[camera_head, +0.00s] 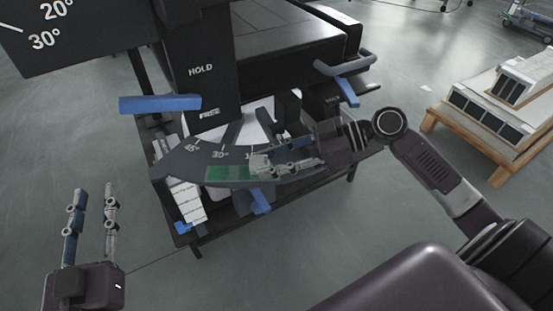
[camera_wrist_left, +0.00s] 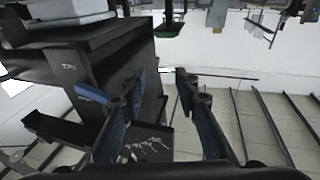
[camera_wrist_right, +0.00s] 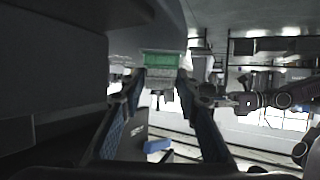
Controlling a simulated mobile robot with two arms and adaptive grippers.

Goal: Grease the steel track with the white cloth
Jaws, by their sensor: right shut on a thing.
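The curved dark grey track (camera_head: 180,164) with angle marks runs across the front of the machine in the head view. A flat green strip (camera_head: 229,173) is on its front face; it also shows in the right wrist view (camera_wrist_right: 165,59). My right gripper (camera_head: 259,163) reaches in from the right along the track, beside the green strip. It is shut on a small pale piece, apparently the white cloth (camera_head: 261,160); the fingers partly hide it. My left gripper (camera_head: 95,190) is open and empty, low at the left, apart from the machine.
A black column marked HOLD and FREE (camera_head: 200,90) stands behind the track. Blue handles (camera_head: 160,104) stick out at left, below and at right. A white printed stack (camera_head: 184,190) is under the track's left end. A wooden pallet (camera_head: 470,130) is at right. Floor at left is clear.

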